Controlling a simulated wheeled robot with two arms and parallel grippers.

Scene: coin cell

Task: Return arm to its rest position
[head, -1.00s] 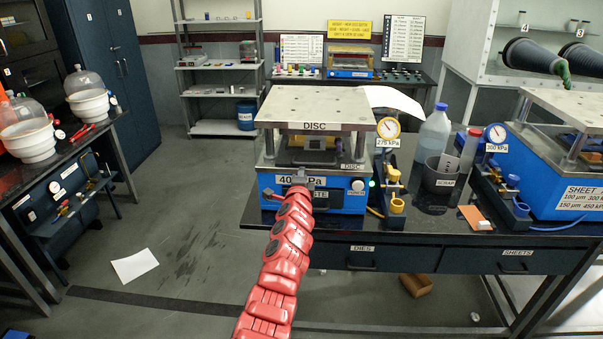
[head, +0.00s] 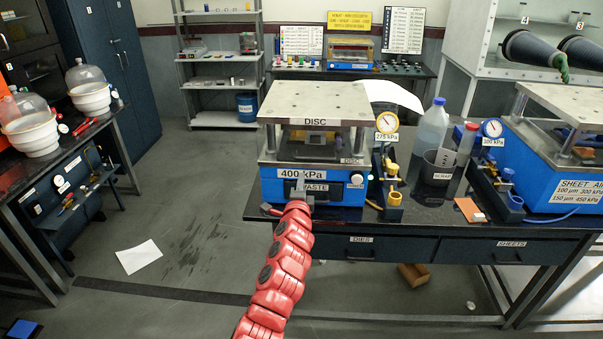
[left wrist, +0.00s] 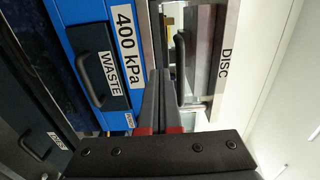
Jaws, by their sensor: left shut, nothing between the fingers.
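My left arm is red and reaches up from the bottom of the head view. Its gripper (head: 299,184) is in front of the blue DISC press (head: 267,185), near the WASTE drawer (head: 335,191). In the left wrist view, the gripper's two fingers (left wrist: 158,98) are together and empty, pointing at the press front. The WASTE drawer (left wrist: 99,78) with its black handle and the 400 kPa label (left wrist: 126,46) are to the left of the fingers. I cannot tell the exact gap between fingertips and press. My right gripper is out of view.
The dark bench (head: 420,225) carries the press, a gauge stand (head: 388,150), a scrap cup (head: 437,168), a bottle (head: 430,130) and the SHEET press (head: 560,190). Open floor (head: 200,230) lies to the left, with a paper sheet (head: 139,256) on it.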

